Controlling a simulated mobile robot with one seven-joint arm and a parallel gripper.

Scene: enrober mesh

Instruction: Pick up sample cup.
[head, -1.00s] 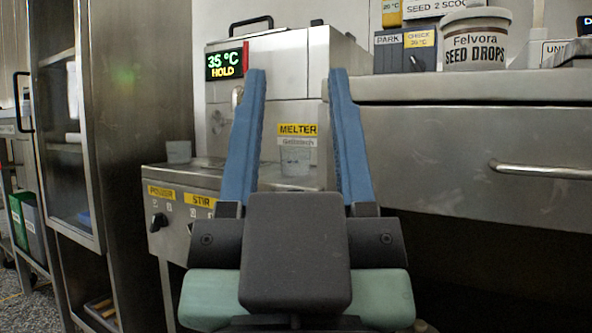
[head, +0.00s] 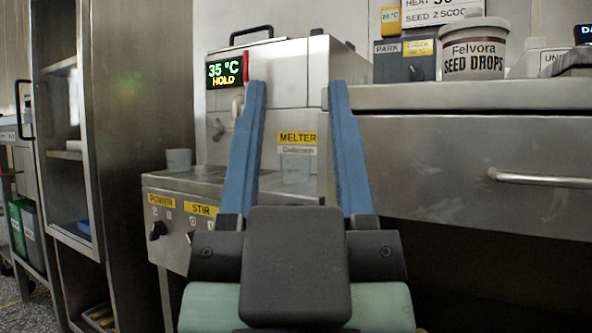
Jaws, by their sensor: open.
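A small clear cup (head: 295,169) stands on the steel ledge of the melter, below the yellow MELTER label, and shows between my gripper's fingers. Another pale, translucent cup (head: 178,161) stands further left on the same ledge. I cannot tell from any marking which one is the sample cup. My gripper (head: 297,88) is open, with its two blue fingers upright in the picture and wide apart. Nothing is held between them. The clear cup appears beyond the fingers, and the gap in depth is hard to judge. The gripper body hides the lower front of the melter.
The melter (head: 290,75) has a tap (head: 218,128) and a display reading 35 °C HOLD. A steel counter (head: 450,97) with a drawer handle is on the right, bearing a SEED DROPS tub (head: 474,50). An open steel cabinet (head: 140,130) stands at the left.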

